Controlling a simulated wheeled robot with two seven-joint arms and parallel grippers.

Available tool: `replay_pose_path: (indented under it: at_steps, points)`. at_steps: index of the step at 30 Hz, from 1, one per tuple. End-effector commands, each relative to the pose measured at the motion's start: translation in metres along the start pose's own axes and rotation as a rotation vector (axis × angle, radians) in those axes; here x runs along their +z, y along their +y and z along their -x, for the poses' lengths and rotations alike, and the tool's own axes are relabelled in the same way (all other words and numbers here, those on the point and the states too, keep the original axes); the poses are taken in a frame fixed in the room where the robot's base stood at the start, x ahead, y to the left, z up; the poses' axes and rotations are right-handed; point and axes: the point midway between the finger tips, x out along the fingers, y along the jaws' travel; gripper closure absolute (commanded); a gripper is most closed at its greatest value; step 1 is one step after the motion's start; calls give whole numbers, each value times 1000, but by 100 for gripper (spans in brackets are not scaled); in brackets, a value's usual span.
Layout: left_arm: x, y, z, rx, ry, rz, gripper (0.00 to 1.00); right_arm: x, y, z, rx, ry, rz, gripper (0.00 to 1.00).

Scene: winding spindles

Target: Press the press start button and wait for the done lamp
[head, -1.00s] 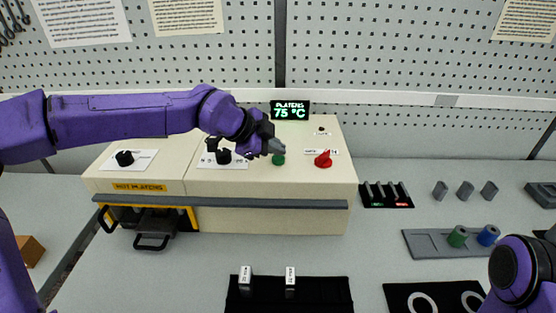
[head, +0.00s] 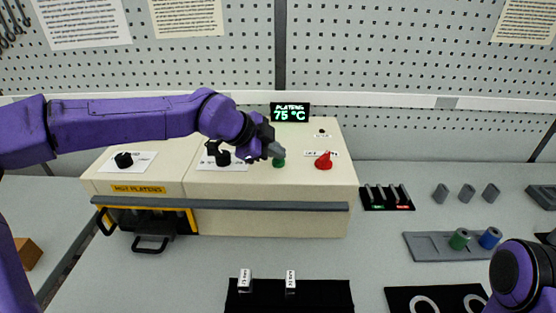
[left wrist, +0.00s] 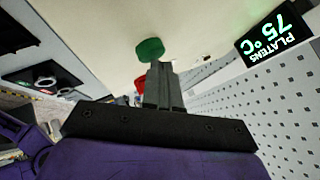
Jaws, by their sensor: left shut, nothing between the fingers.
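The green button (head: 279,162) sits on the sloped top of the cream press (head: 270,218). My left gripper (head: 276,150) is shut and empty, its fingertips right by the button. In the left wrist view the closed fingers (left wrist: 160,75) point at the green button (left wrist: 150,50), and their tips overlap its edge; I cannot tell whether they touch. A small dark round spot (head: 322,132) sits above a label on the press top; its label is too small to read, and it looks unlit. A display (head: 290,112) reads "PLATENS 75 °C". My right gripper is out of view.
A red knob (head: 324,161) sits right of the button, and black knobs (head: 124,160) sit left. A yellow-framed opening with a black handle (head: 150,244) is at the press front. A grey tray (head: 425,246) with green and blue spools lies right. A black mat (head: 330,295) lies in front.

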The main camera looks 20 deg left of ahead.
Motion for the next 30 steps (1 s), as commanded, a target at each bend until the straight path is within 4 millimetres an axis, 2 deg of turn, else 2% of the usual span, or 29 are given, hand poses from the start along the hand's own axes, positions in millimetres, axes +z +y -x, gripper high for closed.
replay_pose_path:
  at_steps: [17, 30]
  points:
    - [2, 2, -2, 2, -1, 1, 100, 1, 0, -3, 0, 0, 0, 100]
    - [-7, -7, 10, 1, -1, 0, 100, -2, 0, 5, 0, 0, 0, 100]
